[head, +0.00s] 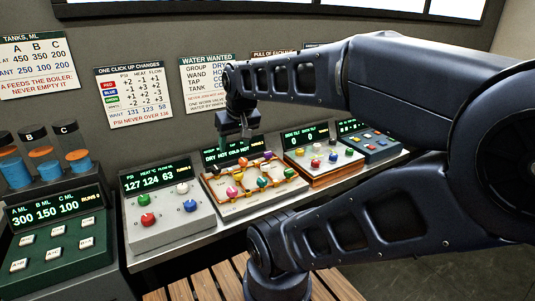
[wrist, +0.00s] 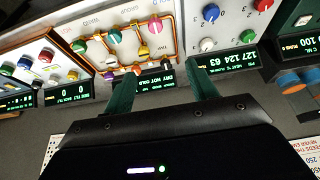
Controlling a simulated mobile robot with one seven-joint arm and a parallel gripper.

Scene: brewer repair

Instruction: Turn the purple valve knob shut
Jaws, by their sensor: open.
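The valve panel (head: 243,208) with orange pipe lines carries several coloured knobs.
A grey panel (head: 165,232) with a few round knobs stands to the left, and another knob panel (head: 322,160) to the right. A green button panel (head: 60,250) and clear tanks (head: 40,165) are at far left. Posters (head: 133,95) hang on the wall behind. A slatted wooden surface is in front.

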